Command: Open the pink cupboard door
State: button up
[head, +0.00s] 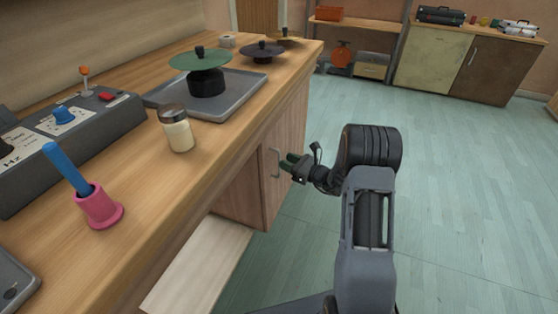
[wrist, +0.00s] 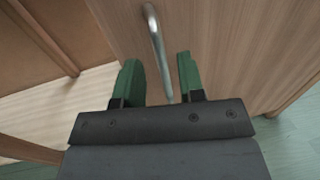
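The cupboard door (head: 289,125), a pinkish wood front, is below the counter in the head view and looks closed. It fills the upper right of the wrist view (wrist: 235,45). Its metal bar handle (head: 272,162) also shows in the wrist view (wrist: 157,45). My gripper (head: 289,161) is at the handle's right in the head view. In the wrist view its green fingers (wrist: 158,65) are apart, one on each side of the handle in the picture. The handle's lower end is partly hidden near the gripper body. I cannot tell whether the fingers touch it.
The wooden counter (head: 150,213) holds a pink cup (head: 99,206), a jar (head: 177,130), a grey tray (head: 238,101) and a control box (head: 75,125). A pale board (head: 200,265) lies low beside the cupboard. The green floor (head: 455,190) to the right is clear.

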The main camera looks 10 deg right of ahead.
jog(key=shift+x, duration=2.05)
jog(key=shift+c, duration=0.2)
grip_shut()
